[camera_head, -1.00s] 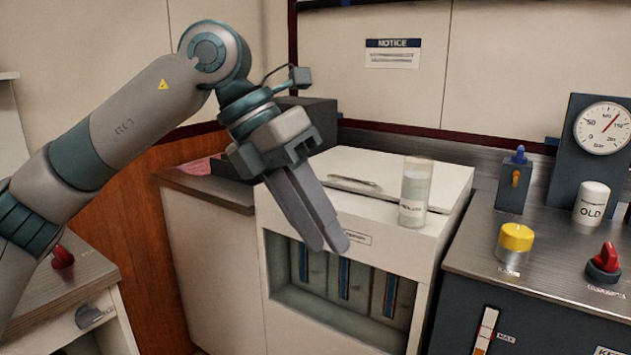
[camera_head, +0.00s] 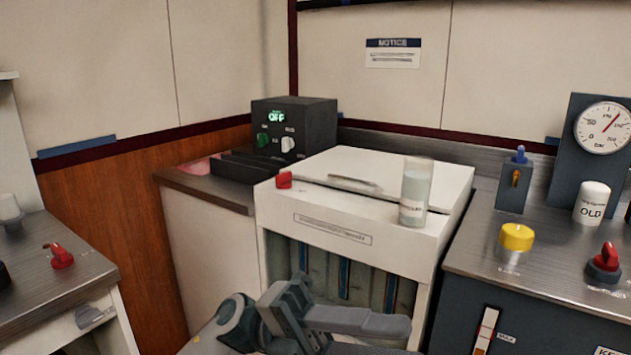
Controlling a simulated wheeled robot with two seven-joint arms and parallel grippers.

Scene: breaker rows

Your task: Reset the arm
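My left arm comes in at the bottom centre of the head view. Its gripper (camera_head: 385,327) is low in front of the white cabinet (camera_head: 333,223), with its fingers pointing right. The fingers overlap in this view, so I cannot tell whether they are open or shut. I see nothing held in them. The arm's lower links are cut off by the picture's bottom edge. My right gripper is not in view.
A clear cup (camera_head: 415,190) stands on the cabinet's right front edge, and a red knob (camera_head: 284,180) at its left. A black box (camera_head: 294,127) reading OFF stands behind. The right counter holds a yellow knob (camera_head: 517,238), a red valve (camera_head: 606,260) and a gauge (camera_head: 602,129).

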